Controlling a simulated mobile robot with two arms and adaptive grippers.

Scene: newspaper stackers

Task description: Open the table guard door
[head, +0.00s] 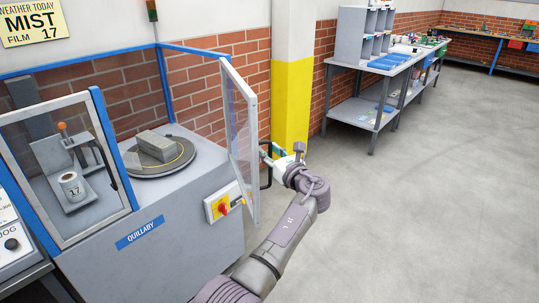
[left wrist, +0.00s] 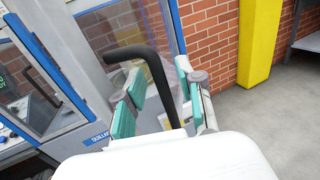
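The table guard door (head: 240,140) is a clear panel in a pale frame. In the head view it stands swung outward from the blue-framed guard, and the turntable behind it (head: 160,160) is exposed. Its black bar handle (head: 267,178) is on the door's outer side, and it also shows in the left wrist view (left wrist: 158,80). My left gripper (head: 272,155) is at the handle. In the left wrist view its green-padded fingers (left wrist: 160,95) are apart, one on each side of the bar, with visible gaps. My right gripper is out of view.
A grey block (head: 160,146) lies on the turntable. A red and yellow switch (head: 222,206) sits on the machine front below the door. A yellow-and-white pillar (head: 292,100) stands just behind the gripper. Open floor (head: 430,190) lies to the right.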

